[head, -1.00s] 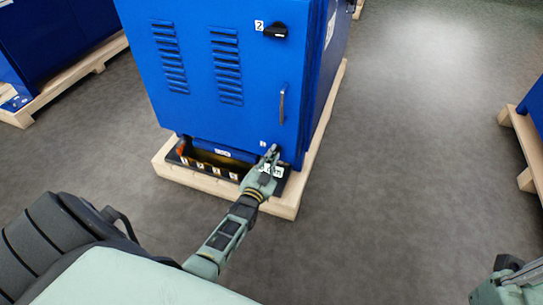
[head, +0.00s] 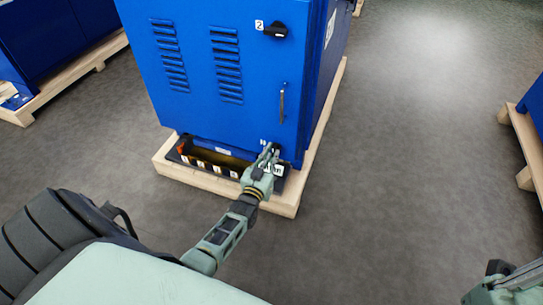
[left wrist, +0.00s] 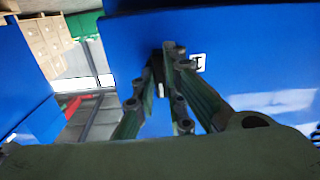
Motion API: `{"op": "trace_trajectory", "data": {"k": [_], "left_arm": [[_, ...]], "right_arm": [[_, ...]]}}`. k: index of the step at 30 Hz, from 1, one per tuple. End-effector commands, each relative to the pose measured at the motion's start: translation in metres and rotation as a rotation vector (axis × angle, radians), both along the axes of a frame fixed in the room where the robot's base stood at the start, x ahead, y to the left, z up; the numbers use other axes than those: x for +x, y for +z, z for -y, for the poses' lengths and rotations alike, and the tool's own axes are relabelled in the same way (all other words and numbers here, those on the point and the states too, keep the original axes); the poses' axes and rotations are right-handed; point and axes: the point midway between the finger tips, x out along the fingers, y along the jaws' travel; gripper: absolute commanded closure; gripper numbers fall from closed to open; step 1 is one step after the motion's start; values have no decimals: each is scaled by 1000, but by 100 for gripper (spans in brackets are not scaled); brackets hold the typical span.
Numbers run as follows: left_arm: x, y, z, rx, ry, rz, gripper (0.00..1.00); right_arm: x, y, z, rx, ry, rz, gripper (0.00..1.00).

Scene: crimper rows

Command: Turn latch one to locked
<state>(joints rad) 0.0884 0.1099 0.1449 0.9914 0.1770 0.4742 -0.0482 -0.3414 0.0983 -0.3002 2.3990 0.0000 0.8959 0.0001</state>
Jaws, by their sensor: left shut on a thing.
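The blue cabinet (head: 190,115) stands in front of me, with latch two (head: 275,30), a black knob beside a white "2" label, near its top right. Latch one sits low on the same door; in the head view my gripper mostly hides it. In the left wrist view a dark piece of latch one (left wrist: 157,68) shows between the fingertips, beside its white label (left wrist: 197,62). My left gripper (head: 268,154) is shut on latch one, and its fingers also show in the left wrist view (left wrist: 166,62). Whether the latch reads locked cannot be seen.
A metal door handle (head: 282,103) is above the gripper. A black plinth with an open front (head: 215,160) lies under the door, on a wooden pallet (head: 285,208). Other blue cabinets on pallets stand left and right. Floor is free right of the cabinet. Part of my right arm shows bottom right.

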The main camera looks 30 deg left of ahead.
Motion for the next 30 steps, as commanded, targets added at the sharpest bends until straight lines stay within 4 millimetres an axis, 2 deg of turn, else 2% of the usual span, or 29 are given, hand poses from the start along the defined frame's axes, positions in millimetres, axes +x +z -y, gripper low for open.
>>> {"op": "trace_trajectory", "data": {"k": [8,9,15,25,30], "left_arm": [[0,-1,0,-5,0,-1,100],[0,-1,0,-5,0,-1,87],[0,-1,0,-3,0,0,70],[-2,0,1,-2,0,-1,70],[-21,-2,5,-2,0,-1,70]], "right_arm": [[-1,0,0,0,0,0,100],[-1,0,0,0,0,0,100],[-1,1,0,0,0,1,100],[0,0,0,-1,-1,-3,100],[0,0,0,-2,0,-2,100]]}}
